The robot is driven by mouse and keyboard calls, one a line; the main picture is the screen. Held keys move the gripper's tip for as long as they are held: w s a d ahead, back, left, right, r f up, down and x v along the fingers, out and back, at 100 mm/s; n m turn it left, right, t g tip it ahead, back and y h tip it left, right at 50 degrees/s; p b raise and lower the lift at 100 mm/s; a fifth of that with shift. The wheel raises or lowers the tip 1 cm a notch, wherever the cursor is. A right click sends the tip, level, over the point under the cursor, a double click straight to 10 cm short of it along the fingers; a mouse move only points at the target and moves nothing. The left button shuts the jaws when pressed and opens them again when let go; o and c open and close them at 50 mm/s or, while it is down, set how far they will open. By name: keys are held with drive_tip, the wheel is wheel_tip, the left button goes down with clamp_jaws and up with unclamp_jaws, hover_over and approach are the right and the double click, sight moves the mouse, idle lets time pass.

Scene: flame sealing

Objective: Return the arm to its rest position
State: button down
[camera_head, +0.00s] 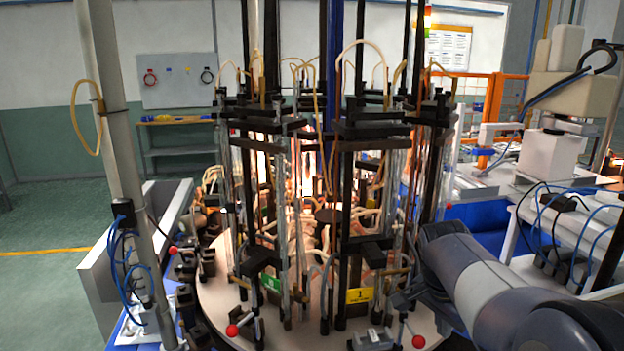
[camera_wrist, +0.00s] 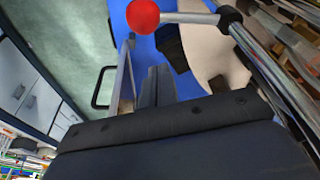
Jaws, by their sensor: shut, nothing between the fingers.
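My arm (camera_head: 490,290) reaches in from the lower right in the head view, its grey links beside the right edge of the round machine table (camera_head: 216,305). I cannot make out my gripper's fingers in that view. In the wrist view my gripper (camera_wrist: 158,72) shows as two dark fingers close together, shut with nothing between them. A red ball knob (camera_wrist: 143,16) on a metal lever stands just beyond the fingertips, at the top of the view. The fingers look apart from it.
The round table carries several black stands with glass tubes and hoses. Red knobs (camera_head: 418,342) stick out at its rim. A white pole (camera_head: 125,150) stands at left. A white bench (camera_head: 530,205) with cables is at right. Open green floor (camera_head: 50,215) lies at left.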

drive_tip(key=s+a+r+m+g+h+b, duration=0.1)
drive_tip(key=a+r+m, duration=0.15)
drive_tip(key=r, duration=0.25)
drive_tip(key=s+a+r+m, duration=0.1)
drive_tip(key=s+r+m, duration=0.15)
drive_tip(key=r, duration=0.25)
drive_tip(key=s+x, duration=0.1)
drive_tip(key=x, duration=1)
drive_tip(key=w+r+n+t+y+p, duration=0.1)
drive_tip(key=w+n+t+y+p, duration=0.2)
drive_tip(key=w+n, duration=0.8)
drive_tip(key=shift+n+y, duration=0.3)
drive_tip(key=shift+n, duration=2.6)
